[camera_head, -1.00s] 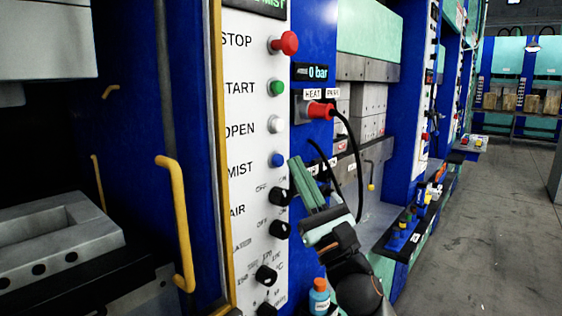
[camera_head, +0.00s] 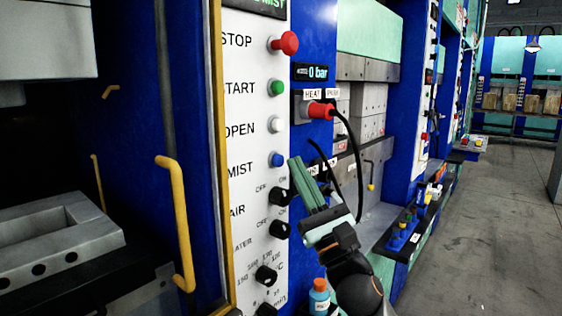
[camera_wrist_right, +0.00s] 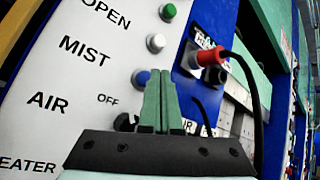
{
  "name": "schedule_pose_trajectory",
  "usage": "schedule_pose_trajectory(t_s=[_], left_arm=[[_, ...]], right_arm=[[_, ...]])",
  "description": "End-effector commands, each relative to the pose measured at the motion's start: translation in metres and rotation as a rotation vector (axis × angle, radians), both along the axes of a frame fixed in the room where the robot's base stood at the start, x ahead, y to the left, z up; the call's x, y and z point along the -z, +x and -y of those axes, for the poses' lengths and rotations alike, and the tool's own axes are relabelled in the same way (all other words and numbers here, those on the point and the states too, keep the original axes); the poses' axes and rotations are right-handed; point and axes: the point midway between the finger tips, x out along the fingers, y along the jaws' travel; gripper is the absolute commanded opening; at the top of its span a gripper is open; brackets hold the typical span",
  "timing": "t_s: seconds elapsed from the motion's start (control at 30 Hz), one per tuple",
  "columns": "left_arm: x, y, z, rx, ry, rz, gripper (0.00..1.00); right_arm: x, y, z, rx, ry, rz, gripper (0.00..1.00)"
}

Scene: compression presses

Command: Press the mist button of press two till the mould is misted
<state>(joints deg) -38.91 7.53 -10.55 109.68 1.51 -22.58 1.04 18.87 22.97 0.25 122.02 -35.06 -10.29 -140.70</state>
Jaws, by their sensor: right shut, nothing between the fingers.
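The blue mist button (camera_head: 277,160) sits beside the word MIST on the white control panel (camera_head: 245,190). It also shows in the right wrist view (camera_wrist_right: 141,77). My right gripper (camera_head: 298,162) is shut and empty. Its green fingertips are just right of the button in both views. A narrow gap shows between them in the head view, so I see no contact. A grey mould block (camera_head: 75,225) with a hollow lies in the open press at left; I cannot tell if it is misted. No press number is readable. My left gripper is out of view.
The red stop (camera_head: 285,43), green start (camera_head: 277,88) and white open (camera_head: 276,125) buttons are above. Black knobs (camera_head: 279,197) are below. A red plug (camera_head: 320,110) with a black cable hangs close to my right gripper. A yellow handle (camera_head: 178,225) stands left of the panel.

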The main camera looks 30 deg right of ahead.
Motion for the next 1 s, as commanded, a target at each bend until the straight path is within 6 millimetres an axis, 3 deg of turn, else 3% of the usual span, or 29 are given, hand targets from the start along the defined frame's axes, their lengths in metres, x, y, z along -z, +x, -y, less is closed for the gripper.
schedule_pose_trajectory(t_s=[1.0], left_arm=[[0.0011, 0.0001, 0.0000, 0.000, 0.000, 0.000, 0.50]], right_arm=[[-0.0001, 0.0080, -0.0034, 0.000, 0.000, 0.000, 0.00]])
